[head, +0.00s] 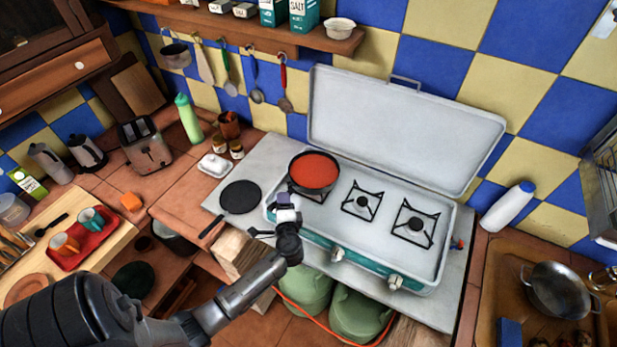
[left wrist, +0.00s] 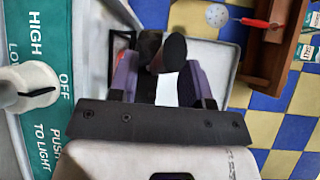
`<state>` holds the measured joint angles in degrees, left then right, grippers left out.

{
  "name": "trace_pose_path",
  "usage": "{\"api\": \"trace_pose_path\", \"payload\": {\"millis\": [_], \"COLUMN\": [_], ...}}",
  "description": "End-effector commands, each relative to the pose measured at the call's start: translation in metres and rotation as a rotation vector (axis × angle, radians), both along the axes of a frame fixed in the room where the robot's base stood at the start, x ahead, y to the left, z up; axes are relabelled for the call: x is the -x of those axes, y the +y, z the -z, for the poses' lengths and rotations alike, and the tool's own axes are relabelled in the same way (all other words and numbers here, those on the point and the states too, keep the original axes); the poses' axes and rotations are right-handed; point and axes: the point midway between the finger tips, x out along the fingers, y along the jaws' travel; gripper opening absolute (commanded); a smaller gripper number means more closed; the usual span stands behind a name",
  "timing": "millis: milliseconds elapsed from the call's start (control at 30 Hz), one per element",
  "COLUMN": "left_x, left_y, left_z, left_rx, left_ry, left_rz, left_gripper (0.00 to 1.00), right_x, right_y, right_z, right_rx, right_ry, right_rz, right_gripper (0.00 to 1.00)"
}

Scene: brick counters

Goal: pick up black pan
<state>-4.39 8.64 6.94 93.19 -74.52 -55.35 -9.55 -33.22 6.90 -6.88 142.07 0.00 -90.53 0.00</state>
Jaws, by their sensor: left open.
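A flat black pan (head: 240,197) lies on the grey board left of the stove, its handle pointing to the lower left. A dark-rimmed pan with red contents (head: 313,170) sits on the left burner. My left gripper (head: 284,203) is open at the stove's front left edge, just below the red-filled pan and right of the flat black pan. In the left wrist view, the gripper's purple fingers (left wrist: 160,78) stand apart, with a dark rounded shape (left wrist: 174,48) beyond them. I cannot tell which pan part that is. My right gripper is not in view.
The white stove (head: 380,235) has its lid (head: 400,125) raised behind and knobs along its teal front. A stove knob (left wrist: 30,88) is close in the left wrist view. White dish, jars, green bottle (head: 188,120) and toaster (head: 145,145) stand left. Utensils hang above.

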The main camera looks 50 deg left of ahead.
Motion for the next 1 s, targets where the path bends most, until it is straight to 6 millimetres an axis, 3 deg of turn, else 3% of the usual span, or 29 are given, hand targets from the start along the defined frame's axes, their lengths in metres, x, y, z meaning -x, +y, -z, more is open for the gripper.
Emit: {"api": "trace_pose_path", "payload": {"millis": [400, 867, 1000], "left_x": [-0.0046, -0.0044, -0.0044], "left_y": [0.0087, 0.0084, 0.0084], "left_z": [0.0013, 0.0014, 0.0015], "left_rx": [0.0, 0.001, 0.001], "left_ry": [0.0, 0.0, 0.0], "left_rz": [0.0, 0.0, 0.0], "left_gripper": [0.44, 0.0, 0.0], "right_x": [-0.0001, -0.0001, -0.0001], "right_y": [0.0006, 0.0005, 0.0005], "right_z": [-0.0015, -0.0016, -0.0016], "right_rx": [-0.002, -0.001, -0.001], "right_ry": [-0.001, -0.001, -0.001], "right_rz": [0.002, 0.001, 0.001], "right_gripper": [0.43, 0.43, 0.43]}}
